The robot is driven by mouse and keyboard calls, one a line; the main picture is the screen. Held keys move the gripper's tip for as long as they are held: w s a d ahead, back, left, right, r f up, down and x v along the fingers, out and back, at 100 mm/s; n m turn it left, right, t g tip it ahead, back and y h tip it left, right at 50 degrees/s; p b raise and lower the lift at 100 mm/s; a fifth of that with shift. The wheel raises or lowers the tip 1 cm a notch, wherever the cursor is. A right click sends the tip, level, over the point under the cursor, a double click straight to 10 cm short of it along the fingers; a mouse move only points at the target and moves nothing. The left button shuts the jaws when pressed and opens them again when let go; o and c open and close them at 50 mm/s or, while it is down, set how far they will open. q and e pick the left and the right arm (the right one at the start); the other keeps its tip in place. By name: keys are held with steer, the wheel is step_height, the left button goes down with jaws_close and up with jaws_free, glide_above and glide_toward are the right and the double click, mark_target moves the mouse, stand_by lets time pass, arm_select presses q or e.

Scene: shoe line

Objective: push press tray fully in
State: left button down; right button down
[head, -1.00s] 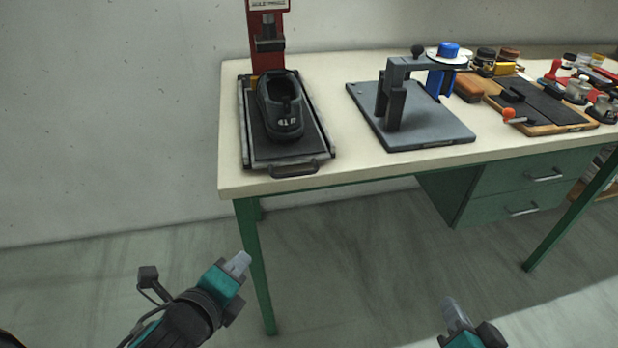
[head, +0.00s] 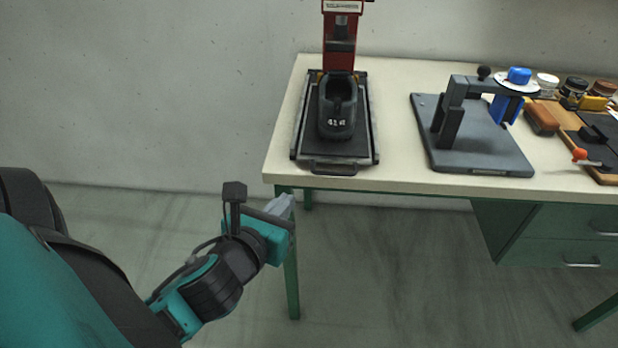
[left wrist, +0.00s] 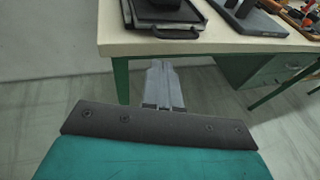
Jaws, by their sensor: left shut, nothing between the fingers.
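The press tray (head: 367,143) is a dark flat tray with a light rim and a dark handle (head: 334,168) at its front. It sticks out in front of the red press (head: 340,55), near the table's front edge. A dark shoe (head: 337,112) marked 41 stands on it. My left gripper (head: 283,206) is shut and empty, below and in front of the table edge, apart from the handle. In the left wrist view the shut fingers (left wrist: 162,84) point toward the table, with the tray handle (left wrist: 175,34) beyond them. My right gripper is out of view.
The cream table (head: 398,178) has green legs. A grey plate fixture (head: 480,158) with an upright arm stands right of the tray. An orange-knobbed board (head: 605,170) and several small items lie farther right. The floor before the table is clear.

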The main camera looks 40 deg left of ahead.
mark_target(314, 172)
arm_select(q)
steer(key=x, duration=1.1)
steer(key=shift+d+b, duration=0.1)
steer(key=shift+b, duration=0.25)
steer(key=shift+w, duration=0.1)
